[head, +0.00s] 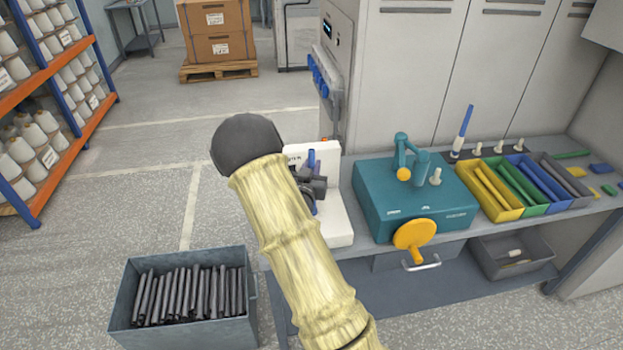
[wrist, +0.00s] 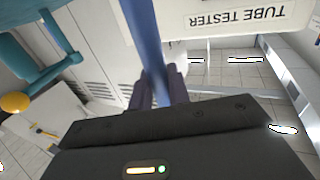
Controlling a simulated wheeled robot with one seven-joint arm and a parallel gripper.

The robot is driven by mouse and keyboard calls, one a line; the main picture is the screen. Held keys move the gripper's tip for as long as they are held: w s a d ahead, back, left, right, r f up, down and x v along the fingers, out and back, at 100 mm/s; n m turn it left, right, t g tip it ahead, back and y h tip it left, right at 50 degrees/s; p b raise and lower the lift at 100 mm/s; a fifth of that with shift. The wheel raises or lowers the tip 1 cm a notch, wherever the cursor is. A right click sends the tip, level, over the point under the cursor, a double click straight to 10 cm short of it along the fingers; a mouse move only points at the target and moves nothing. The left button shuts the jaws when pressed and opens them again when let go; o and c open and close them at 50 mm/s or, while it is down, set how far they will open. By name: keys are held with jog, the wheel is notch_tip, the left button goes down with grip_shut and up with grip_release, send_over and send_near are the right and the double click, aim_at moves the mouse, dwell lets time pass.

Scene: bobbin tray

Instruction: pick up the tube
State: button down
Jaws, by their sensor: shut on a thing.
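A blue tube (wrist: 150,40) stands between the two dark fingers of my gripper (wrist: 158,88), which is shut on it. In the wrist view the tube runs up out of the top of the frame. In the head view my gripper (head: 314,186) is partly hidden behind my arm, and a short piece of the blue tube (head: 311,157) shows above the fingers. It is in front of the white tube tester (head: 335,225), whose label (wrist: 236,20) shows in the wrist view. I cannot tell whether the tube touches the tester.
A teal machine (head: 410,205) with a yellow handle stands right of the tester. Beyond it are coloured trays (head: 500,212) of tubes and several pegs, one bearing a blue and white tube (head: 463,130). A grey bin (head: 180,328) of dark tubes stands at the lower left.

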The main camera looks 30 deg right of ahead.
aim_at(312, 150)
jog(key=shift+r, duration=0.1)
notch_tip(312, 150, up, 10)
jog(key=p, duration=0.5)
dwell(0.4)
